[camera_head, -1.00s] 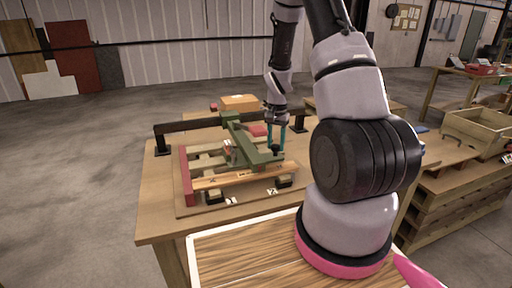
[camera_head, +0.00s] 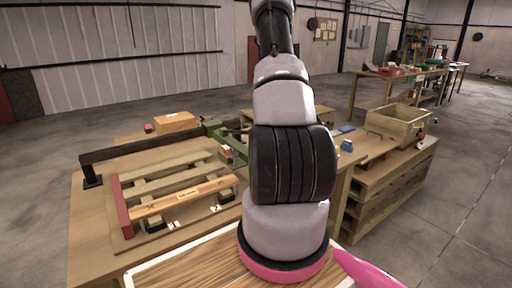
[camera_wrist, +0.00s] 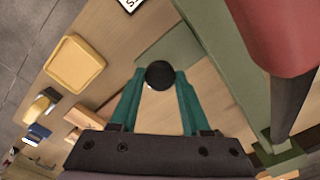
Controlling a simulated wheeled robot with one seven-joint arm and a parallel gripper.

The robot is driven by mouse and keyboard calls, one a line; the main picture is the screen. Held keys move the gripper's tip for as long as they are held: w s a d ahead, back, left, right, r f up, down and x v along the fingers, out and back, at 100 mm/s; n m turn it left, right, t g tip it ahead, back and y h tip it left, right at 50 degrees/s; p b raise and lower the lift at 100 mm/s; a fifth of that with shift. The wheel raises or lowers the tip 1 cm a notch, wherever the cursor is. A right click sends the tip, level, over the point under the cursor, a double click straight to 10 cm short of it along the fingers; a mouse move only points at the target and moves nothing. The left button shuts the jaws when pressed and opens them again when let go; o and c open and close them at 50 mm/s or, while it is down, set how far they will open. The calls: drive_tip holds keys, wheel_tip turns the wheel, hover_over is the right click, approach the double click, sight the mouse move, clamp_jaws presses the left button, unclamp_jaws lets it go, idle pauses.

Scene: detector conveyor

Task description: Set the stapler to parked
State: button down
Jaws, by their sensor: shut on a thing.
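The stapler appears to be the green carriage (camera_head: 228,148) on a dark rail (camera_head: 140,148) above the workbench. It stands at the right end of the slatted wooden pallet (camera_head: 180,185), partly hidden behind my arm. In the wrist view its green beam (camera_wrist: 228,75) runs down the right side, with a red part (camera_wrist: 285,30) and a dark bar beside it. My gripper (camera_wrist: 160,80) has its teal fingers closed around a round black knob (camera_wrist: 160,75). In the head view my arm hides the gripper and the knob.
A cardboard box (camera_head: 175,122) sits behind the rail. A red bar (camera_head: 121,206) edges the pallet's left side. To the right, a wooden bench holds an open crate (camera_head: 400,125) and a blue item (camera_head: 347,129). A yellow tray (camera_wrist: 75,63) shows in the wrist view.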

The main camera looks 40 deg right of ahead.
drive_tip(key=shift+d+r, duration=0.1)
drive_tip(key=shift+d, duration=1.55)
drive_tip(key=shift+c, duration=1.9)
unclamp_jaws()
drive_tip(key=shift+d, duration=0.15)
wheel_tip(320, 180, up, 11)
drive_tip(key=shift+f, duration=0.2)
